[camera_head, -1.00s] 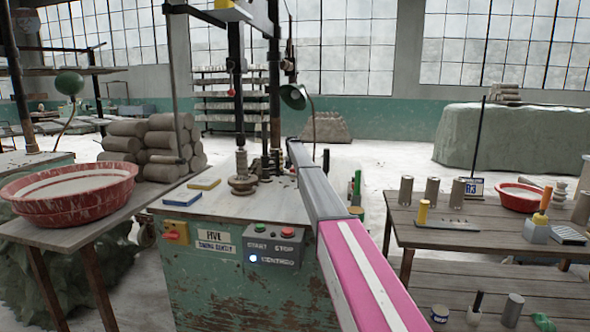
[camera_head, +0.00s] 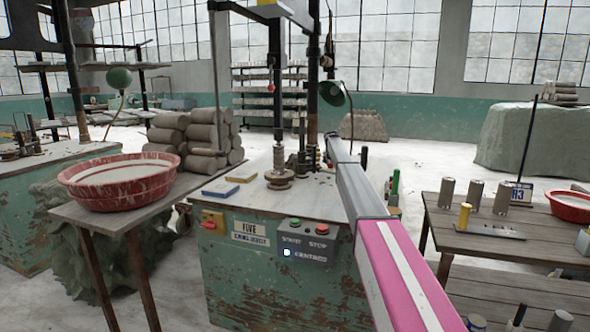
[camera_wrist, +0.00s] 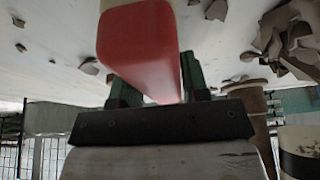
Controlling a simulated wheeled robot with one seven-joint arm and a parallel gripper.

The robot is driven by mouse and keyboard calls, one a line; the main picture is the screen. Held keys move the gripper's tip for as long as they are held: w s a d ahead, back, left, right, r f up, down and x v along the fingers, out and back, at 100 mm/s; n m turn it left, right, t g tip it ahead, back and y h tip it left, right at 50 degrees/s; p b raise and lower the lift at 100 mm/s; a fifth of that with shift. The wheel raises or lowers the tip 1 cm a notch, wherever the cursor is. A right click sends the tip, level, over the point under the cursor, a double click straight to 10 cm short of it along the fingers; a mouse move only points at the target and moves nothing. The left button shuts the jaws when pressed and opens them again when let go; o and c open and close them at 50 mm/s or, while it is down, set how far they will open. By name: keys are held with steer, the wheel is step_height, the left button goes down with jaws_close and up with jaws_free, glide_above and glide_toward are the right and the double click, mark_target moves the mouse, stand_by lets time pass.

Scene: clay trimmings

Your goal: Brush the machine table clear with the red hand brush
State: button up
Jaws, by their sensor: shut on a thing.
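The machine table (camera_head: 262,198) is a pale top on a worn green cabinet, ahead of me in the head view. Small dark clay bits show around the machine's spindle (camera_head: 279,172). In the wrist view, grey clay trimmings (camera_wrist: 290,38) lie in a heap at the upper right, with smaller pieces scattered on the pale tabletop (camera_wrist: 50,50). The red hand brush (camera_wrist: 140,50) fills the upper middle of the wrist view. My gripper (camera_wrist: 160,85) is shut on it, with green fingers on both sides. The bristles cannot be made out. My arm hides the gripper in the head view.
Blue and yellow blocks (camera_head: 222,189) lie on the table's left part. A red basin (camera_head: 118,190) stands on a side table at left, before stacked clay rolls (camera_head: 205,140). A control box (camera_head: 304,243) is at the table's front. A wooden bench (camera_head: 490,238) with cylinders stands at right.

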mark_target(331, 164)
steer(key=shift+w+d, duration=0.3)
steer(key=shift+w, duration=0.55)
steer(key=shift+s, duration=0.1)
steer(key=shift+s+a, duration=0.3)
steer(key=shift+s, duration=0.65)
steer(key=shift+s+a, duration=0.35)
steer(key=shift+s, duration=0.55)
steer(key=shift+s+a, duration=0.3)
steer(key=shift+s, duration=0.65)
steer(key=shift+w, duration=0.1)
steer(key=shift+w+d, duration=0.3)
steer(key=shift+w, duration=0.6)
steer(key=shift+w+d, duration=0.35)
steer(key=shift+w, duration=0.6)
steer(key=shift+w+d, duration=0.3)
steer(key=shift+w, duration=0.6)
steer(key=shift+s+a, duration=0.3)
steer(key=shift+s, duration=0.65)
steer(key=shift+s+a, duration=0.35)
steer(key=shift+s, duration=0.65)
steer(key=shift+s+a, duration=0.3)
steer(key=shift+s, duration=0.65)
